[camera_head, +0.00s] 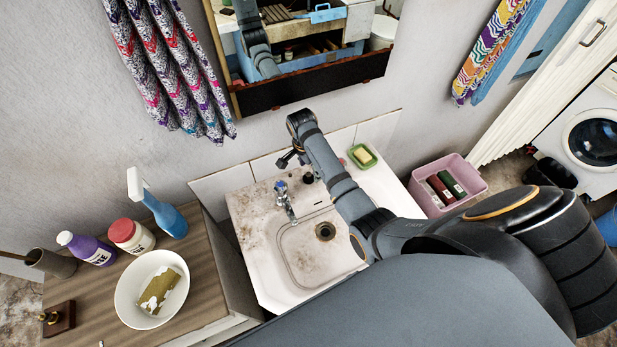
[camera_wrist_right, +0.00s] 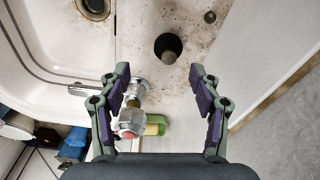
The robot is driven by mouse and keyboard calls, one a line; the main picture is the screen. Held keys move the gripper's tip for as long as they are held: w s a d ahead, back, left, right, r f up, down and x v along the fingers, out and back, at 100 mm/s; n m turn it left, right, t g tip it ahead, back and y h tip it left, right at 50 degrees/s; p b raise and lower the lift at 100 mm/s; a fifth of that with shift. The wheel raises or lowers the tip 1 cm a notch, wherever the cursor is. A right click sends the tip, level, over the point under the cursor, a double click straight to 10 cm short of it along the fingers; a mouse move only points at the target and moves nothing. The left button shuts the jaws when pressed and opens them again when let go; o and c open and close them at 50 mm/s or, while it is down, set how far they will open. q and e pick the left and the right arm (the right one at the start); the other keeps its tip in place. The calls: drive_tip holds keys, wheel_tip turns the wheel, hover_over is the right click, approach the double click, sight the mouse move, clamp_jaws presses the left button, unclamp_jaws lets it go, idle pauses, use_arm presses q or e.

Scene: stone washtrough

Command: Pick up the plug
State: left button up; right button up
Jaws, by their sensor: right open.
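The plug (camera_wrist_right: 168,48) looks like a short black cylinder standing on the stained rim of the white sink (camera_wrist_right: 145,15). In the head view the plug (camera_head: 308,178) is a small dark shape behind the basin, near the tap. My right gripper (camera_wrist_right: 161,85) is open and empty. Its fingers are spread wide, and the plug shows beyond the fingertips, between their lines, apart from both. In the head view the right gripper (camera_head: 287,160) is small and partly hidden behind its own arm, near the wall. My left gripper is not in view.
The tap (camera_wrist_right: 131,118) stands close to one finger in the wrist view. A green soap dish (camera_head: 362,156) lies right of my arm. The drain (camera_head: 325,231) is open. A wooden cabinet (camera_head: 205,270) at left holds bottles and a white bowl (camera_head: 128,300). A pink crate (camera_head: 473,170) stands at right.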

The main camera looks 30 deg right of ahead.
sight(309, 174)
drive_tip(key=f, duration=0.1)
drive_tip(key=w+f, duration=0.1)
drive_tip(key=f+p, duration=0.1)
drive_tip(key=shift+w+d, duration=0.2)
drive_tip(key=shift+w, duration=0.05)
wheel_tip(309, 174, down, 2)
drive_tip(key=shift+w+f, duration=0.1)
drive_tip(key=shift+a+f, duration=0.1)
drive_tip(key=shift+a, duration=0.2)
drive_tip(key=shift+c, duration=1.1)
drive_tip(key=shift+d, duration=0.25)
drive_tip(key=c, duration=0.4)
drive_tip(key=shift+s, duration=0.2)
drive_tip(key=c, duration=0.5)
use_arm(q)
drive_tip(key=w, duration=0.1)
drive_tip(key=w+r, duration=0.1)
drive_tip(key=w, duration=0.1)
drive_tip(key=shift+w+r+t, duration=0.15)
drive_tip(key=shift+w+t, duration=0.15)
